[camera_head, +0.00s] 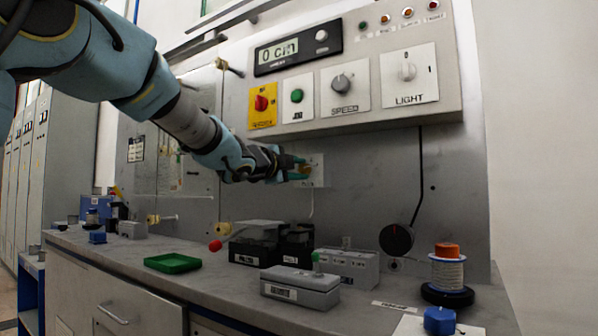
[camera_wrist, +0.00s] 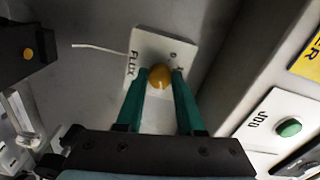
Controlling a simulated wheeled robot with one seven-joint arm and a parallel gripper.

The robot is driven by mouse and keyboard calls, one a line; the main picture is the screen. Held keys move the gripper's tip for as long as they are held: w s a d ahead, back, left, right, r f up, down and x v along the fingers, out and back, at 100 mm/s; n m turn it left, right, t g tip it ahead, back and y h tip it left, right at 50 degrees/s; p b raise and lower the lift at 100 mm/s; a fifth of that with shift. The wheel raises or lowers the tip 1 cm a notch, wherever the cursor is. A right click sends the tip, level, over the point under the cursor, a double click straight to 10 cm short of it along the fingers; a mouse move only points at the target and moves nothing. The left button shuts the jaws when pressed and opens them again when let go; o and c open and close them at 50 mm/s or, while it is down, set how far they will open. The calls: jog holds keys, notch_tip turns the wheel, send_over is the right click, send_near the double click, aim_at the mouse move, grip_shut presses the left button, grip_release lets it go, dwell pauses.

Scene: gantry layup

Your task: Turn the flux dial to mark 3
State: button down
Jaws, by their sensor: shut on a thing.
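The flux dial is a round yellow-orange knob (camera_wrist: 160,77) on a white plate (camera_wrist: 150,44) lettered FLUX, on the grey wall panel. In the head view the plate (camera_head: 317,163) is below the control box, mostly behind my gripper (camera_head: 298,168). In the wrist view my gripper (camera_wrist: 161,80) has its two green fingers either side of the knob, shut on it. A 0 shows on the plate beside the right finger, with part of another mark near it. The other marks, including 3, are hidden or too small to read.
The control box (camera_head: 450,110) juts out above the dial, with a red knob (camera_head: 262,103), a green button (camera_head: 297,96), and SPEED (camera_head: 342,82) and LIGHT (camera_head: 407,70) dials. The bench below holds a green tray (camera_head: 172,263), grey boxes (camera_head: 300,286) and a wire spool (camera_head: 447,272).

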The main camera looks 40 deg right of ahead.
jog(key=c, duration=0.5)
grip_release()
jog(key=v, duration=1)
jog(key=shift+a, duration=0.35)
